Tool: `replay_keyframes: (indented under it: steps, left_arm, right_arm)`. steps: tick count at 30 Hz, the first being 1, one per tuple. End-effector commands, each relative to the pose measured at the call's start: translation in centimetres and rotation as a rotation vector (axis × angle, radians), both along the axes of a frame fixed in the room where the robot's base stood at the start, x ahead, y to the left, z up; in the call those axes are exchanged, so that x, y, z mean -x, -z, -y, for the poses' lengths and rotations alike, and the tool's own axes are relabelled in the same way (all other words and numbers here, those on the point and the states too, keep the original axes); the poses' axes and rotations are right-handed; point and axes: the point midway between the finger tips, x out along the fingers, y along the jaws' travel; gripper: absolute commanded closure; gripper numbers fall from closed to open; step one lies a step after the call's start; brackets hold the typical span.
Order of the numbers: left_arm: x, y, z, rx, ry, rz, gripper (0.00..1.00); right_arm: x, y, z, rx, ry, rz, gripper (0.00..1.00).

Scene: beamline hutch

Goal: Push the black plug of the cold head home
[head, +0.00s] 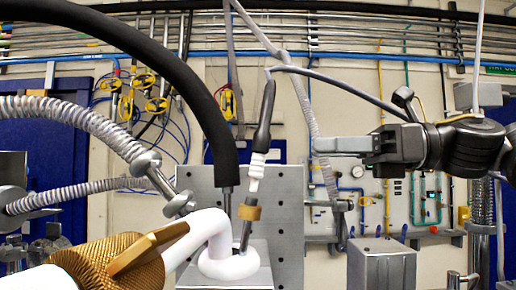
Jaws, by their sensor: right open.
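The black plug (265,118) stands nearly upright, tilted slightly, in the middle of the head view. A dark cable leaves its top and arches to the right. Its lower end meets a white ribbed fitting (255,172), above a brass collar (249,212) on the white cold head (228,262). I cannot tell how deep the plug sits. My right gripper (318,146) comes in from the right, level with the plug's lower part. Its fingers point left, open and empty in view, with a visible gap between their tips and the plug. My left gripper is out of view.
A thick black hose (190,85) drops just left of the plug. A grey braided hose (303,95) hangs behind, between plug and gripper in the picture. A brass knurled fitting (112,265) on white pipe fills the lower left. A grey box (382,268) stands lower right.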

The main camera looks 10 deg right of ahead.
Motion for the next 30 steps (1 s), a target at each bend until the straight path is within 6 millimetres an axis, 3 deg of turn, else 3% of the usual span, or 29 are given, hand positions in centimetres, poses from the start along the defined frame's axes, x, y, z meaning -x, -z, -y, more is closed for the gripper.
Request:
replay_keyframes:
  steps: [18,30]
  left_arm:
    - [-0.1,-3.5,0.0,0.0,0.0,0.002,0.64]
    - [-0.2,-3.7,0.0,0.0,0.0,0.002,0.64]
  right_arm:
    - [-3.7,-0.3,-8.8,-0.002,-0.002,0.002,0.54]
    - [-4.1,-0.1,-9.8,-0.003,0.0,0.003,0.54]
